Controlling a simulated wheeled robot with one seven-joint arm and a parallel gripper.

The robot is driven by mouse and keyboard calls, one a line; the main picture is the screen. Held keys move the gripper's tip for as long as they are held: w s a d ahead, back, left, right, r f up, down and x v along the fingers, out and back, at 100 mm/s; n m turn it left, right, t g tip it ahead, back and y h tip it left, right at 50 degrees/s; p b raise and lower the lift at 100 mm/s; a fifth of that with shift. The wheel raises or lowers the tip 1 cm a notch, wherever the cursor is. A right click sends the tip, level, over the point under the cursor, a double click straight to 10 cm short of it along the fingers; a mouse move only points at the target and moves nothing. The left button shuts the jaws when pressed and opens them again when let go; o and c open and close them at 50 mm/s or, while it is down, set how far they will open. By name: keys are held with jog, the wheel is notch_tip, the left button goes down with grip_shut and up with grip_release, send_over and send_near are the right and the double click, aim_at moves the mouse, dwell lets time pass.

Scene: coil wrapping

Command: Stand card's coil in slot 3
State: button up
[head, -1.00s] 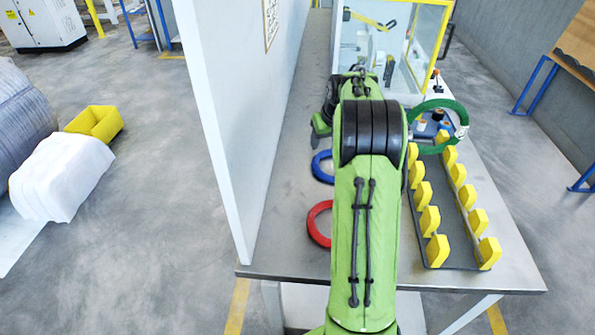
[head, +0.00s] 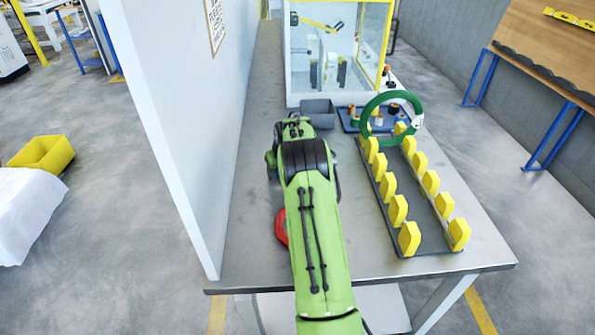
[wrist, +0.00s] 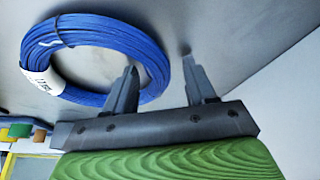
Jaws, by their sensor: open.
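A blue coil (wrist: 95,22) with a white label (wrist: 43,84) lies flat on the table in the wrist view; my arm hides it in the head view. My gripper (wrist: 160,65) is open there, one finger over the ring's opening and one outside its rim, with the coil's band between them in the picture. Height above the table is unclear. A red coil (head: 280,228) lies partly hidden beside my arm. A green coil (head: 363,122) stands upright at the far end of the rack (head: 420,232), which has two rows of yellow blocks.
A white wall panel (head: 170,120) with a posted sheet (head: 214,22), unreadable, stands left of the table. A grey box (head: 319,114), a blue tray (head: 346,120) and a glazed enclosure (head: 335,50) stand beyond. The table's right front corner (head: 490,262) is clear.

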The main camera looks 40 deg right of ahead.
grip_shut()
jog(key=shift+r, duration=0.1)
dwell(0.3)
